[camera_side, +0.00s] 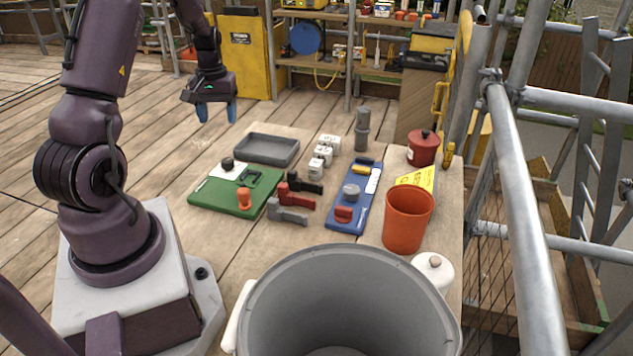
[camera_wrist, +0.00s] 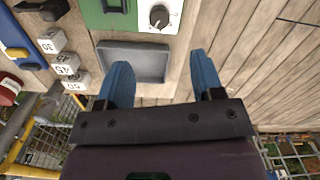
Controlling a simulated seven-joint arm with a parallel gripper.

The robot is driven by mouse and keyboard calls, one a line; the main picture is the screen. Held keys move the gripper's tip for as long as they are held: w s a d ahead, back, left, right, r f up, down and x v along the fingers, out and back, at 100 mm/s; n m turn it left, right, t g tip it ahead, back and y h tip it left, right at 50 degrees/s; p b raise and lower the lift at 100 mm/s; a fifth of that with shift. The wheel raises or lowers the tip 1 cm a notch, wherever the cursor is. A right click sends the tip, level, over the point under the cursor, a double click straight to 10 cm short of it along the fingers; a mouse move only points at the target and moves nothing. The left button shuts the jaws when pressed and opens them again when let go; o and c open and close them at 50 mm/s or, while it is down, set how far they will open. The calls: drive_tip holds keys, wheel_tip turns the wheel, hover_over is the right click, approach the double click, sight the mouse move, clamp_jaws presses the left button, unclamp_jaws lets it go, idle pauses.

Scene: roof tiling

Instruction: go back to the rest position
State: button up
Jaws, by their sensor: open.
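My gripper (camera_side: 217,111) has blue fingertips and hangs in the air at the upper left of the side view, above and behind the grey tray, clear of everything. In the wrist view my gripper (camera_wrist: 158,82) shows its two blue fingers well apart with nothing between them. The grey tray (camera_side: 267,150) lies empty on the wooden work surface; it also shows in the wrist view (camera_wrist: 133,63), beyond the fingers.
A green board (camera_side: 213,194) with a knob and a blue board (camera_side: 345,215) lie on the worktop. White numbered blocks (camera_side: 320,160), coloured clamp-like pieces (camera_side: 288,205), an orange pot (camera_side: 408,218) and a large grey bucket (camera_side: 348,300) stand nearby. Scaffold tubes (camera_side: 515,190) bound the right.

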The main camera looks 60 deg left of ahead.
drive_tip(key=s+d+r+m+t, duration=0.1)
drive_tip(key=d+r+m, duration=0.3)
drive_tip(key=d, duration=0.7)
drive_tip(key=s+d+r+m+t, duration=0.1)
drive_tip(key=d+r+m+t, duration=0.2)
drive_tip(key=d+r, duration=0.6)
drive_tip(key=s+d+r+m+t, duration=0.1)
drive_tip(key=d+r+m, duration=0.4)
drive_tip(key=d, duration=0.9)
drive_tip(key=shift+d+r+t, duration=0.3)
drive_tip(key=shift+r+t, duration=0.1)
drive_tip(key=shift+r, duration=0.35)
